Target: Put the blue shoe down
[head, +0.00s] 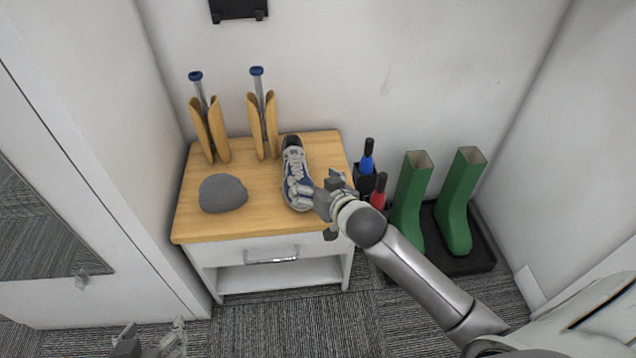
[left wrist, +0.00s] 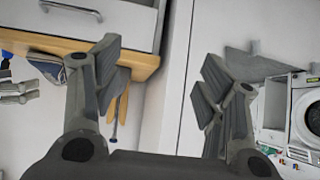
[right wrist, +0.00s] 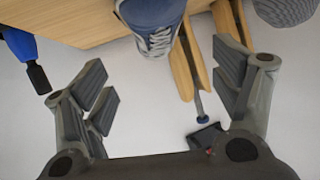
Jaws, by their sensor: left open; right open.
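The blue shoe (head: 296,176), with white laces and sole, rests on the wooden top of the small cabinet (head: 262,190), right of the middle. My right gripper (head: 328,204) is at the shoe's right side near the cabinet's right edge. In the right wrist view its fingers (right wrist: 170,88) are spread with nothing between them. My left gripper (head: 150,340) is low in front of the cabinet, and in the left wrist view its fingers (left wrist: 155,85) are apart and empty.
A grey beanie (head: 222,193) and two wooden holders with blue-topped rods (head: 208,130) (head: 262,125) stand on the cabinet. Right of it are blue and red handled items (head: 367,160) (head: 379,192) and green boots (head: 410,200) (head: 460,200) on a black tray (head: 478,262). Carpet in front is clear.

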